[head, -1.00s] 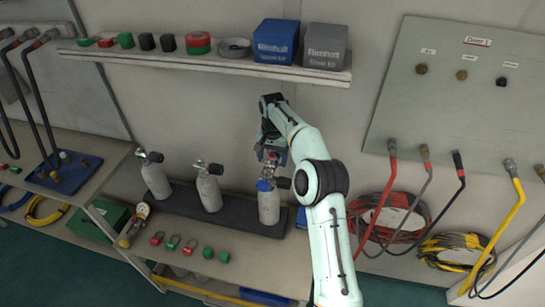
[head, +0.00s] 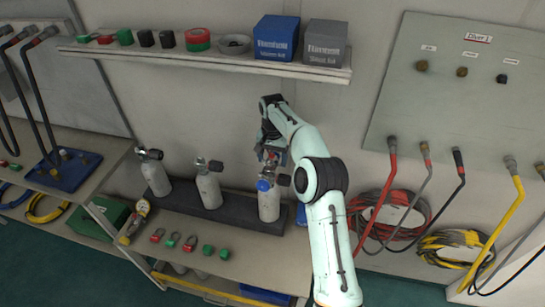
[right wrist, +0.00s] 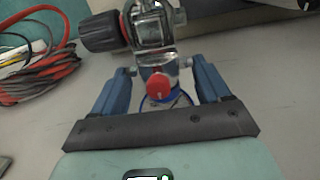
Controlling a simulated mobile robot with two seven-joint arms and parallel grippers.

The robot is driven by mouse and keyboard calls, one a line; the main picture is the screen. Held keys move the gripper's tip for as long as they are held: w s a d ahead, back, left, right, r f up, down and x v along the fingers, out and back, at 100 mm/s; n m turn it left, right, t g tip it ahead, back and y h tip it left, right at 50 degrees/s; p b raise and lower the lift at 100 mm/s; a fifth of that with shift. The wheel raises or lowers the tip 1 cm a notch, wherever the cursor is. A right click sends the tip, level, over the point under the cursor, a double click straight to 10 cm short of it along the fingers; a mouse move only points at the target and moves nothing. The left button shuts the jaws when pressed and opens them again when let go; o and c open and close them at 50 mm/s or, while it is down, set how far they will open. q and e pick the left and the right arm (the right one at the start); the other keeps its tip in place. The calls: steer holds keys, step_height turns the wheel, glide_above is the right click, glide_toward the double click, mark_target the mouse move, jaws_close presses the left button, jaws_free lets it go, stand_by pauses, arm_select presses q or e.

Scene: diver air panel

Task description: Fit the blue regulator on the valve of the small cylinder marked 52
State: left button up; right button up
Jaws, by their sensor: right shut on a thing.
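Three small grey cylinders stand in a row on a dark rack, each with a black-knobbed valve; I cannot read their numbers. The right-hand cylinder (head: 269,207) is below my right gripper (head: 270,154). The blue regulator (head: 264,185) shows as a blue round face at this cylinder's valve. In the right wrist view my gripper (right wrist: 160,70) is shut on the regulator's chrome body, which has a red cap (right wrist: 158,86) and a blue rim behind it. The valve's black knob (right wrist: 100,32) is close beside the chrome parts. I cannot tell whether the regulator is seated. My left gripper is not in view.
The left cylinder (head: 156,178) and middle cylinder (head: 209,190) stand on the dark rack (head: 238,212). A shelf (head: 200,62) with boxes hangs above. Hoses and a panel (head: 450,110) are at right.

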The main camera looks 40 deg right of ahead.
steer(key=shift+f, duration=0.35)
stand_by(0.8)
steer(key=o, duration=1.5)
step_height(320, 180, up, 8)
steer(key=shift+f, duration=0.2)
